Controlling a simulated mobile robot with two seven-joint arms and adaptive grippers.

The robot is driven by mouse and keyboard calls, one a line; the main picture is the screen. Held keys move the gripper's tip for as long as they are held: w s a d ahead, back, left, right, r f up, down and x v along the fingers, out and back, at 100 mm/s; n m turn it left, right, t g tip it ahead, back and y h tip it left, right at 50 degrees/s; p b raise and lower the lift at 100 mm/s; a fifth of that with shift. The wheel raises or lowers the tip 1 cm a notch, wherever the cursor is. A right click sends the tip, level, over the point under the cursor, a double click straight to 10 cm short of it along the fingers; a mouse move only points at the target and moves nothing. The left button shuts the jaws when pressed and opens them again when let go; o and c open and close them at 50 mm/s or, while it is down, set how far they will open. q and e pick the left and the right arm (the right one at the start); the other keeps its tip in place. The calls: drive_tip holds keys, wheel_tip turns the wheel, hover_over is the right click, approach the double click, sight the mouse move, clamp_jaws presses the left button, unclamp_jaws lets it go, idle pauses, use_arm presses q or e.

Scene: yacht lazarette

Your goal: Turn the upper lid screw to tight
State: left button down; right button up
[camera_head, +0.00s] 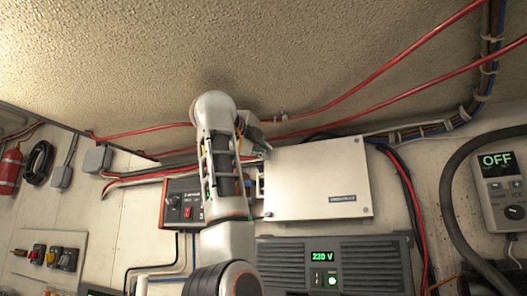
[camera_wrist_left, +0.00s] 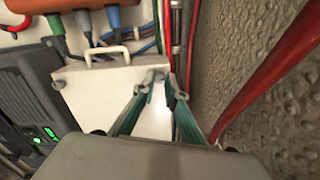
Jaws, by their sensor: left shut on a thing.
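The white lid box (camera_head: 318,182) is mounted on the wall, and its pale lid also fills the middle of the left wrist view (camera_wrist_left: 100,95). My left gripper (camera_head: 264,147) reaches from the left to the lid's upper left corner. In the left wrist view its two green-grey fingers (camera_wrist_left: 161,80) converge at the lid's edge and are shut on the upper lid screw, which is mostly hidden between the tips. Other small corner screws show at the upper right (camera_head: 356,141), lower right (camera_head: 365,210) and lower left (camera_head: 268,214). My right gripper is in neither view.
Red cables (camera_head: 372,88) run just above the box, close to my gripper. A black unit reading 230 V (camera_head: 335,268) sits below. A small control box with a red switch (camera_head: 181,203) is left, partly behind my arm. A meter reading OFF (camera_head: 499,185) hangs right.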

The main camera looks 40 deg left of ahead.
use_arm(q)
drive_tip(key=c, duration=2)
unclamp_jaws()
drive_tip(key=shift+c, duration=0.2)
drive_tip(key=v, duration=1.2)
